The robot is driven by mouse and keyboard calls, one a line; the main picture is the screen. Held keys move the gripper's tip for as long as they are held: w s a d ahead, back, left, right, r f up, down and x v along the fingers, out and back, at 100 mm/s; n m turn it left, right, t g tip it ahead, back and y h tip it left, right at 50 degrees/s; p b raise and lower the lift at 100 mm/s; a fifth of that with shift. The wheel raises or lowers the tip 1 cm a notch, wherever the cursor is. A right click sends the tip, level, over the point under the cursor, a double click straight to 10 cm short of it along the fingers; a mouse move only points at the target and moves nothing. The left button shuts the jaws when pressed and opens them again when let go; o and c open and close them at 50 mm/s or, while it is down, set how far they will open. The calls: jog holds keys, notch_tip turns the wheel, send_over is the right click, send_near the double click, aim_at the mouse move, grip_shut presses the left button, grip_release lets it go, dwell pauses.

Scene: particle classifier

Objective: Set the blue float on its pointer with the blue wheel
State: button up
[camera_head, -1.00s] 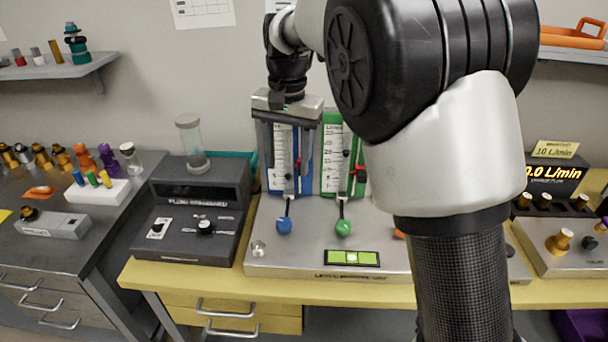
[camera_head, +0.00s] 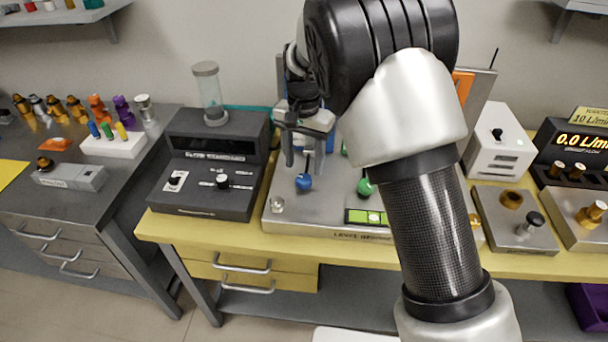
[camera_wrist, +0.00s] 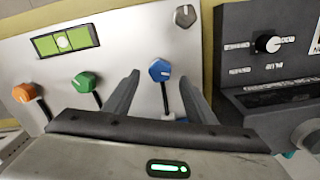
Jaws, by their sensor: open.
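The blue wheel (camera_head: 304,182) stands on a short stem at the front of the metal level-gauge base (camera_head: 290,217). My gripper (camera_head: 303,167) is open, pointing down just above and behind the wheel in the head view. In the wrist view the blue wheel (camera_wrist: 159,69) shows between the tips of my open gripper (camera_wrist: 158,78), with no visible contact. The blue float, its pointer and the blue scale are hidden behind my arm and gripper in the head view and are out of the wrist view.
A green wheel (camera_head: 365,188) stands right of the blue one, and an orange wheel (camera_wrist: 23,92) lies beyond it. A green bubble level (camera_head: 366,217) lies on the base's front. A dark console (camera_head: 205,180) stands close on the left.

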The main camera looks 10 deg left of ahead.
aim_at(304, 177)
jog(key=shift+f, duration=2.15)
jog(key=shift+c, duration=0.4)
jog(key=c, duration=1)
jog(key=shift+o, duration=0.2)
jog(key=shift+n, duration=0.3)
jog(key=n, duration=0.2)
jog(key=shift+r+n, duration=0.1)
jog(key=shift+n, duration=0.3)
jog(key=n+p, duration=0.1)
jog(key=n, duration=0.2)
jog(key=shift+n, duration=0.3)
jog(key=n+p, duration=0.1)
jog(key=n, duration=0.5)
jog(key=shift+w, duration=0.1)
jog(key=shift+n, duration=0.4)
